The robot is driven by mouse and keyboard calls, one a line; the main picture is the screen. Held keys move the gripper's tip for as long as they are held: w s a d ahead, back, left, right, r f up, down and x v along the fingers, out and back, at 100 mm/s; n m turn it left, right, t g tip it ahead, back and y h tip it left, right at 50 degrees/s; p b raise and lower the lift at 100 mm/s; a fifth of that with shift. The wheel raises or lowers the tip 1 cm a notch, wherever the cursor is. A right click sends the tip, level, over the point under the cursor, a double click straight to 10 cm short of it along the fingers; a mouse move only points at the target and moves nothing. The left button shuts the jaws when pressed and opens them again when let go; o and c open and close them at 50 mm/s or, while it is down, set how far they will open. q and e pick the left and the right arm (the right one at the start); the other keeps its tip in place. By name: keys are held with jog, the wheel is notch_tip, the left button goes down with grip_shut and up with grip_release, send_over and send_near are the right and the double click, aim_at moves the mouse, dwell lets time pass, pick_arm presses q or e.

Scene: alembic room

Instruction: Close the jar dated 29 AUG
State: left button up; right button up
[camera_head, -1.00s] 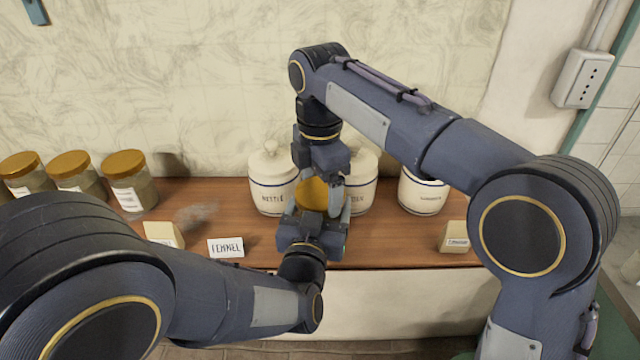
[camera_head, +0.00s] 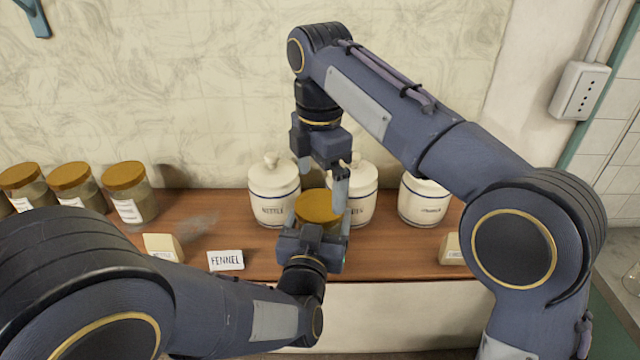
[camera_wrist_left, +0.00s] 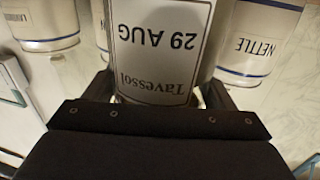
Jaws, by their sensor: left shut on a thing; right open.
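My left gripper (camera_head: 316,226) is shut on the jar dated 29 AUG, whose white label (camera_wrist_left: 160,50) reads "Tavessol 29 AUG" upside down in the left wrist view. In the head view the jar's body is mostly hidden behind my left gripper. Its round ochre lid (camera_head: 318,206) shows at the jar's top; I cannot tell whether it is fully seated. My right gripper (camera_head: 327,185) is open and points down just above and around the lid's far side, with one finger at the lid's right edge.
White canisters stand behind on the wooden shelf: one marked NETTLE (camera_head: 272,195), one partly hidden (camera_head: 362,195), one at right (camera_head: 424,200). Several ochre-lidded jars (camera_head: 130,195) stand at left. A FENNEL card (camera_head: 226,260) and small blocks (camera_head: 163,246) line the front.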

aim_at(320, 204)
jog(key=shift+a+r+n, duration=0.25)
jog(key=shift+r+n, duration=0.7)
jog(key=shift+n, duration=0.05)
jog(key=shift+d+r+n, duration=0.25)
jog(key=shift+r+n, duration=0.35)
jog(key=shift+r, duration=0.2)
jog(key=shift+f, duration=0.15)
jog(key=shift+f, duration=3.85)
jog(key=c, duration=1)
jog(key=m, duration=0.3)
jog(key=shift+c, duration=0.2)
